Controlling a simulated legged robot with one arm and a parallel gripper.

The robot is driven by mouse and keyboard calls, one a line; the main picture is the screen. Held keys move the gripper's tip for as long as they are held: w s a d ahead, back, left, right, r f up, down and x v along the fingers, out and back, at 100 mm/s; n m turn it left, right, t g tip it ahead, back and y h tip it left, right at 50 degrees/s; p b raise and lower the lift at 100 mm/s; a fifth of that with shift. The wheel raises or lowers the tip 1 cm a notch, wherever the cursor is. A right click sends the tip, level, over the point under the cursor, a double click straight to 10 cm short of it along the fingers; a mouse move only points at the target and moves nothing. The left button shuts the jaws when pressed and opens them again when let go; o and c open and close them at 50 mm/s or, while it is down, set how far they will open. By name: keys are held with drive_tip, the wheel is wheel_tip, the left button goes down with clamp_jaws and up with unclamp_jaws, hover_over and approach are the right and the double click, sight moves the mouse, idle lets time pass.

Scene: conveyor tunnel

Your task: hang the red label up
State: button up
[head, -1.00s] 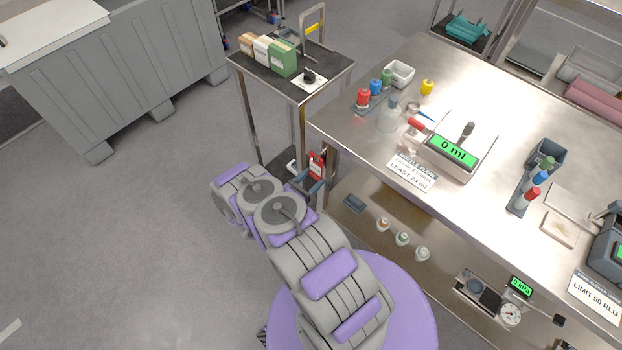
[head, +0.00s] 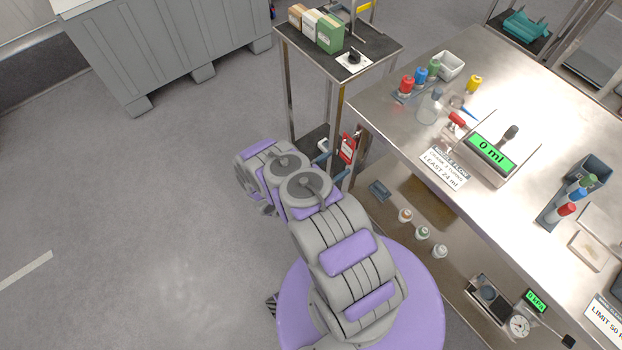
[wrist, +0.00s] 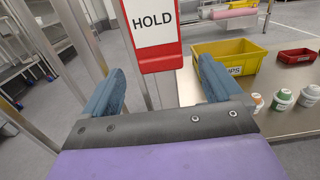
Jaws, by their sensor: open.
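The red label (head: 347,148) is a red-framed tag with a white face reading HOLD. It hangs upright by the near left corner of the steel bench, beside the metal posts; what holds it at the top is out of the wrist view. In the wrist view the label (wrist: 152,30) is straight ahead, beyond and above the fingertips. My gripper (wrist: 160,85) is open, with a blue-grey finger on either side and nothing between them. In the head view my gripper (head: 328,163) is just left of the label.
A small cart (head: 370,72) with boxes stands behind the label. The steel bench (head: 395,125) carries bottles and a 0 ml display. Its lower shelf holds a yellow bin (wrist: 225,58) and several small capped pots. Open floor (head: 150,230) lies to the left, and a grey crate (head: 165,55) stands at the back left.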

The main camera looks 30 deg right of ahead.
drive_tip(key=s+a, duration=0.1)
drive_tip(key=a, duration=1.3)
drive_tip(key=shift+a+f, duration=0.15)
drive_tip(key=shift+f, duration=0.15)
idle(0.6)
drive_tip(key=s+d+r+m+g+y, duration=0.1)
drive_tip(key=r+m+g+y, duration=0.2)
drive_tip(key=r, duration=0.7)
drive_tip(key=s+d+r+m+g+y, duration=0.1)
drive_tip(key=d+r+m+g, duration=0.3)
drive_tip(key=r, duration=0.6)
drive_tip(key=s+a+r+m+g+y, duration=0.15)
drive_tip(key=r+m, duration=0.35)
drive_tip(key=r, duration=0.5)
drive_tip(key=s+a+r+m+y, duration=0.4)
drive_tip(key=s+r+y, duration=0.2)
drive_tip(key=s+r, duration=0.45)
drive_tip(key=s+a+r+m+t+y, duration=0.1)
drive_tip(key=s+a+r+t+y, duration=0.1)
drive_tip(key=s+a, duration=0.3)
drive_tip(key=s+a+r+m+t+y, duration=0.2)
drive_tip(key=s+a+r+t+y, duration=0.1)
drive_tip(key=s+a, duration=0.3)
drive_tip(key=shift+s+a+r+y, duration=0.2)
drive_tip(key=shift+a+y, duration=0.25)
drive_tip(key=shift+y, duration=0.4)
